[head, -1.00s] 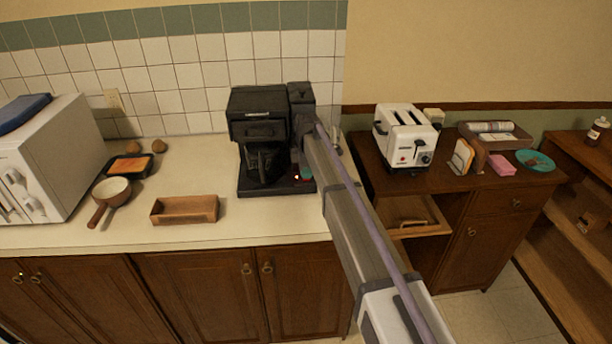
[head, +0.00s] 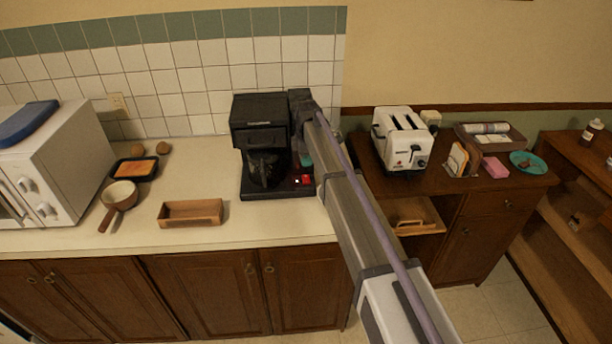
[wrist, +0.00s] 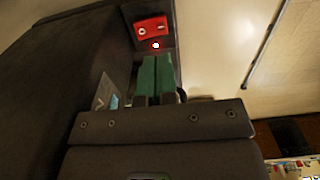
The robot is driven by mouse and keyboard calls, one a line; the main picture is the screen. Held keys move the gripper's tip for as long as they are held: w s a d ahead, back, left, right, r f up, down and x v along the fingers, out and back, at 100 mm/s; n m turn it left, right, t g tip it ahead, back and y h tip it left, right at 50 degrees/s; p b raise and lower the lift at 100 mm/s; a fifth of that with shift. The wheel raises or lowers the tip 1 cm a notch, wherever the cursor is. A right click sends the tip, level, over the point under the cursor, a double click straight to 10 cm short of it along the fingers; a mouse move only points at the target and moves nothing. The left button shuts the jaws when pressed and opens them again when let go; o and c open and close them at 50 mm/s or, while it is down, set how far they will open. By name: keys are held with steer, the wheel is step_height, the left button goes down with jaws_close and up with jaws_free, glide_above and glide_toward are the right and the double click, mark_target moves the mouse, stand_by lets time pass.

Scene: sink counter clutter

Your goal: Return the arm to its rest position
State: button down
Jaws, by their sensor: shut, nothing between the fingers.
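My gripper (head: 306,160) is at the right side of the black coffee machine (head: 262,108) on the counter, with my arm reaching in from the lower right. In the wrist view its green fingers (wrist: 156,62) are together with nothing between them. Just beyond the fingertips is the machine's red switch (wrist: 152,28) with a small bright light. The red switch also shows in the head view (head: 302,180), below the fingers. The fingers look apart from the switch. A glass carafe (head: 263,170) sits inside the machine.
On the counter are a wooden box (head: 191,213), a saucepan (head: 119,193), a black tray with bread (head: 135,168) and a microwave (head: 58,160).

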steer(key=s+d+m, duration=0.6)
steer(key=s+d, duration=0.2)
steer(key=s, duration=0.4)
steer(key=s+d+f+m+b, duration=0.1)
steer(key=s+d+m, duration=0.6)
steer(key=s, duration=0.6)
steer(key=s+d+f+m+b, duration=0.1)
steer(key=s+d+m, duration=0.6)
steer(key=s, duration=0.5)
steer(key=shift+s+d, duration=0.15)
steer(key=shift+d, duration=0.85)
